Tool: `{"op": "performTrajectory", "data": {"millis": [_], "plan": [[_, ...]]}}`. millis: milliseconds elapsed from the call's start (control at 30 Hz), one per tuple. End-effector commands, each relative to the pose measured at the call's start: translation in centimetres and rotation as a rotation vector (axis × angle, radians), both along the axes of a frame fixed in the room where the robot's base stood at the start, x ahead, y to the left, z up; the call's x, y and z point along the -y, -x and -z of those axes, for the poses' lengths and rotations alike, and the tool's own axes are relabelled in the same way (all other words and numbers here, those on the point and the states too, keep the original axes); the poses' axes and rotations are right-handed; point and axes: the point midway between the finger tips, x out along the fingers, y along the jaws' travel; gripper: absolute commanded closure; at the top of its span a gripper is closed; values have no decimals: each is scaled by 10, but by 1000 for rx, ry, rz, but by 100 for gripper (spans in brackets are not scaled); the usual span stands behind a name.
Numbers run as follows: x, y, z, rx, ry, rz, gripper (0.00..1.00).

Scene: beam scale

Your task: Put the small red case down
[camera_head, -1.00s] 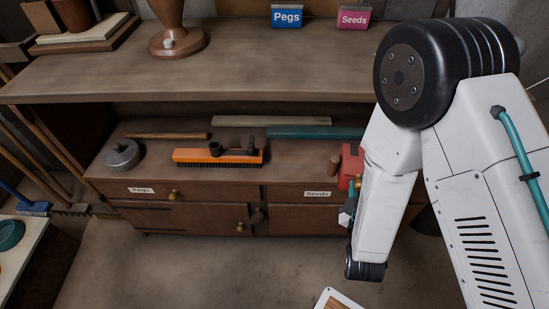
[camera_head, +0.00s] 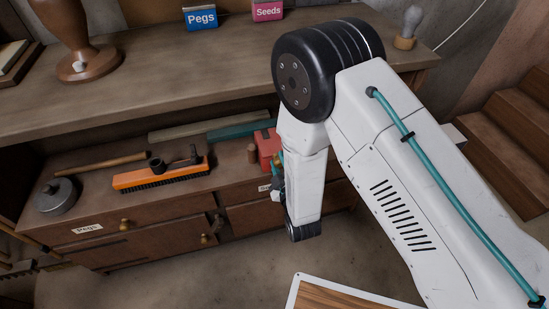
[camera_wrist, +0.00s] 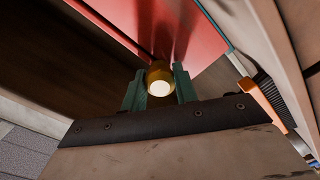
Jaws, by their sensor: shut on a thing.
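The small red case (camera_head: 268,147) is at the right end of the lower shelf in the head view, partly hidden by my arm. In the wrist view its red face (camera_wrist: 190,30) fills the top of the picture. A brass knob (camera_wrist: 158,78) on it sits between the two green fingers of my gripper (camera_wrist: 159,90). My gripper is shut on this knob. In the head view my gripper (camera_head: 277,182) shows only in small part beside my white wrist link. I cannot tell whether the case's underside touches the shelf.
The lower shelf (camera_head: 90,190) holds an orange brush (camera_head: 160,174), a round grey weight (camera_head: 57,196), a wooden stick (camera_head: 100,166) and a teal bar (camera_head: 240,129). A small brown peg (camera_head: 252,152) stands close left of the case. Pegs (camera_head: 200,17) and Seeds (camera_head: 267,10) boxes stand above.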

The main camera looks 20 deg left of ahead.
Motion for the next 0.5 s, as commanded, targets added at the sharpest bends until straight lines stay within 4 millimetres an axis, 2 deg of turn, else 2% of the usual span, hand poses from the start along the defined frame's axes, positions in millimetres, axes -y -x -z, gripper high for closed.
{"op": "performTrajectory", "data": {"millis": [100,200,500], "plan": [[-13,-23,1,4,-3,1,100],[-20,-34,3,3,-2,2,100],[-28,-48,7,2,0,0,100]]}}
